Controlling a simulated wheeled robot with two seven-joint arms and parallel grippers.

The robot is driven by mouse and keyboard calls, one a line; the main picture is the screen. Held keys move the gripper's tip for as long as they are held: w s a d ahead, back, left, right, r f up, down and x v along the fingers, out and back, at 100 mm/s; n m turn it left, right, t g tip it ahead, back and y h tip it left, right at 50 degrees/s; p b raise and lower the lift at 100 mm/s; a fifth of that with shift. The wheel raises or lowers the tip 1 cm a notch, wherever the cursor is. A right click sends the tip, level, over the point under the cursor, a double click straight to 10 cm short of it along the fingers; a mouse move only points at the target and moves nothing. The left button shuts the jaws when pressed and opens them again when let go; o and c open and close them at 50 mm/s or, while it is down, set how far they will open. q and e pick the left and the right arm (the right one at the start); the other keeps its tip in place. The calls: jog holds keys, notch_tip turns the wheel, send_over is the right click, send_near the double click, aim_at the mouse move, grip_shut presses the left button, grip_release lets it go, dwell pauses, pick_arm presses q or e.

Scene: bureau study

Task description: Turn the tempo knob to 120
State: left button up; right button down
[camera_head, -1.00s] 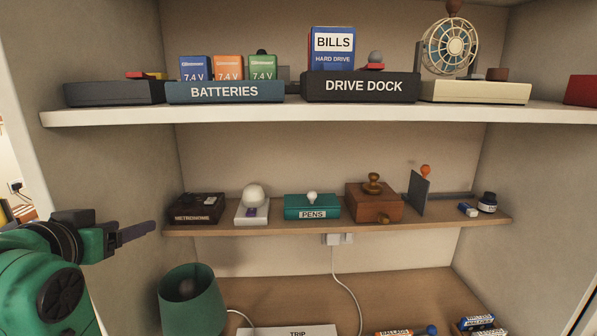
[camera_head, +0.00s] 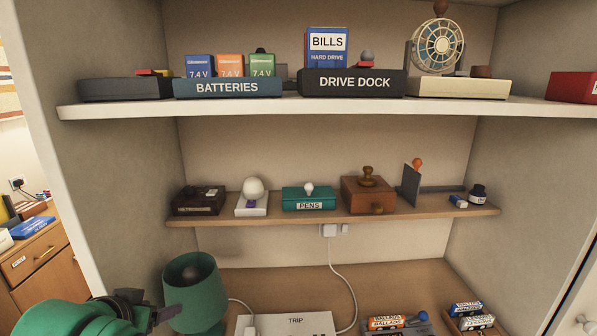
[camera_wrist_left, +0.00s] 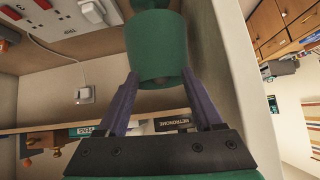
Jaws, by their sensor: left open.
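The metronome (camera_head: 198,201) is a dark box with a name label, at the left end of the middle shelf. Small fittings show on its top, but the tempo knob and its setting are too small to read. In the left wrist view its labelled front (camera_wrist_left: 172,122) shows beyond the finger bases, partly hidden by the gripper. My left gripper (camera_head: 178,308) is low at the left, below the metronome and apart from it. Its two fingers (camera_wrist_left: 160,74) are spread, with nothing held between them. My right gripper is not in view.
A green lamp (camera_head: 190,275) stands on the lower surface right by my left gripper. A white lamp-like item (camera_head: 252,194) and the pens box (camera_head: 308,199) sit right of the metronome. The upper shelf (camera_head: 330,106) overhangs; the cabinet's left wall is close.

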pick_arm(q)
jog(key=s+d+f+m+g, duration=0.1)
jog(key=s+d+f+g, duration=0.15)
jog(key=s+f, duration=0.7)
jog(key=s+d+f+m+g, duration=0.1)
jog(key=s+f+g, duration=0.4)
jog(key=f, duration=0.8)
notch_tip(320, 180, down, 25)
jog(key=s+b, duration=0.2)
jog(key=b, duration=0.1)
jog(key=s+a+f+g+b, duration=0.1)
jog(key=s+a+f+b, duration=0.2)
jog(key=s+f, duration=1.4)
jog(key=shift+s+f+h, duration=0.3)
jog(key=shift+f, duration=0.5)
